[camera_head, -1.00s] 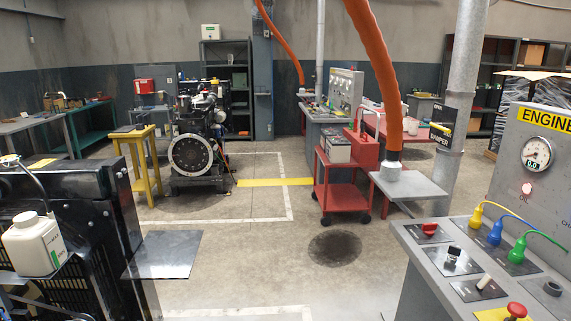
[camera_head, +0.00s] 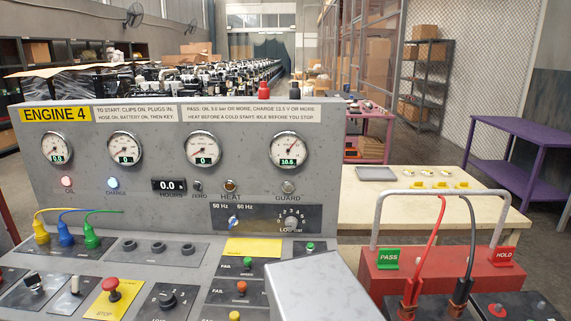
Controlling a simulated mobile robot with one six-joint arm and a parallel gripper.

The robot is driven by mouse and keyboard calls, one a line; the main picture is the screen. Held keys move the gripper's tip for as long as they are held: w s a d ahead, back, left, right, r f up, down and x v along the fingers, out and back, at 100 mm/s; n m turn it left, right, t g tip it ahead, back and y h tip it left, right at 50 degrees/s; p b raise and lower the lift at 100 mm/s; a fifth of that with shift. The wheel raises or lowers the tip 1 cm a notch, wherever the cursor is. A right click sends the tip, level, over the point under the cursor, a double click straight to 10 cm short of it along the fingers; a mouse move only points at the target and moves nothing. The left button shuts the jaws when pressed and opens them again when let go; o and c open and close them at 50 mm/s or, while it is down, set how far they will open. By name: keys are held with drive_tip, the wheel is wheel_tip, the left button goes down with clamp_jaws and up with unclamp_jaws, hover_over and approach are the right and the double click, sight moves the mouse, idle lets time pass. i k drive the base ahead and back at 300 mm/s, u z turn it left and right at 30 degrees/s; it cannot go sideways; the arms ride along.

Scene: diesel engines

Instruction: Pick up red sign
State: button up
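The red sign, marked HOLD (camera_head: 505,256), stands at the right end of a red box (camera_head: 435,274) under a grey tube handle. It is a small upright plate with white letters, seen fully from the front. A green sign marked PASS (camera_head: 388,259) stands at the left end of the same box. My gripper is not in view, so its state and its place relative to the sign are hidden.
A grey control panel (camera_head: 260,160) marked ENGINE 4 fills the left and middle. Red and black cables (camera_head: 470,250) rise in front of the red box. A cream table (camera_head: 400,208) stands behind it, a purple table (camera_head: 515,135) farther right. Open floor lies between them.

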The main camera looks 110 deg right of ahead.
sight(502, 256)
drive_tip(key=z, duration=4.1)
drive_tip(key=i, duration=0.1)
drive_tip(key=u, duration=3.05)
drive_tip(key=k, duration=0.15)
drive_tip(key=z, duration=2.3)
drive_tip(key=k, duration=0.3)
drive_tip(key=z, duration=1.9)
